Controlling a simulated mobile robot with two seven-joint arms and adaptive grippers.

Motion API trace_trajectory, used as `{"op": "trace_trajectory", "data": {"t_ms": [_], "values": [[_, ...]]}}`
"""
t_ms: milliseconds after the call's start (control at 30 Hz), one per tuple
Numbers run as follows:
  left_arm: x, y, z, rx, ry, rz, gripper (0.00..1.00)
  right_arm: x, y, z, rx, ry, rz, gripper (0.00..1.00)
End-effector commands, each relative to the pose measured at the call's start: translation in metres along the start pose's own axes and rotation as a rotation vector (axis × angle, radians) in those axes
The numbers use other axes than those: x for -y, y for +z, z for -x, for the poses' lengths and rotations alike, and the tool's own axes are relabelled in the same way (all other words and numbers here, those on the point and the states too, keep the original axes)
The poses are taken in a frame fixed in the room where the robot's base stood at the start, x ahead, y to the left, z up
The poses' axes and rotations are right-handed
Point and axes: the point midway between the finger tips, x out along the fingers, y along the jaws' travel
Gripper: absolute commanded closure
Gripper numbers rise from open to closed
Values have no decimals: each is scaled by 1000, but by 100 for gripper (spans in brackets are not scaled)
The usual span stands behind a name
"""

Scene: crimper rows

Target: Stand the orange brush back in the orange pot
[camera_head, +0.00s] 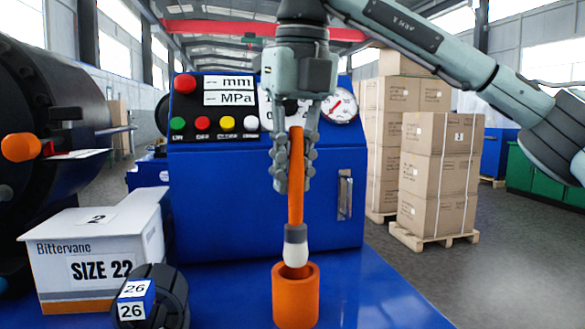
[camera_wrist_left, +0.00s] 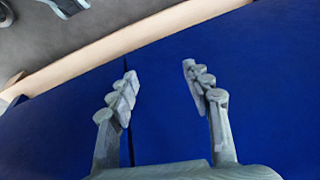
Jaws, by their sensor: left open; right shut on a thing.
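The orange brush (camera_head: 297,195) hangs upright in my right gripper (camera_head: 293,180), which is shut on the upper part of its orange handle. The brush has a dark grey collar and a pale tip pointing down. The orange pot (camera_head: 295,302) stands on the blue bench top directly below. The pale tip is at the pot's mouth, overlapping its rim in the head view; I cannot tell how far inside it is. My left gripper (camera_wrist_left: 163,95) is open and empty in the left wrist view, over a blue surface. It does not show in the head view.
A blue control box (camera_head: 255,205) with buttons and a gauge stands behind the brush. A white Bittervane carton (camera_head: 92,262) and a dark roll marked 26 (camera_head: 172,300) stand left of the pot. The bench (camera_head: 375,295) is clear right of the pot. Stacked cartons (camera_head: 440,170) stand beyond.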

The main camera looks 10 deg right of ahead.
Motion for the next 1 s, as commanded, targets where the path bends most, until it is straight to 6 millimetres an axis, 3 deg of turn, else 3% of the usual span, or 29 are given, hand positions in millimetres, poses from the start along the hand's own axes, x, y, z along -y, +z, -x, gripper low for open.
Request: {"op": "trace_trajectory", "data": {"t_ms": [1000], "values": [[-2,4,-11,2,1,2,51,0,-2,-17,0,0,-1,100]]}}
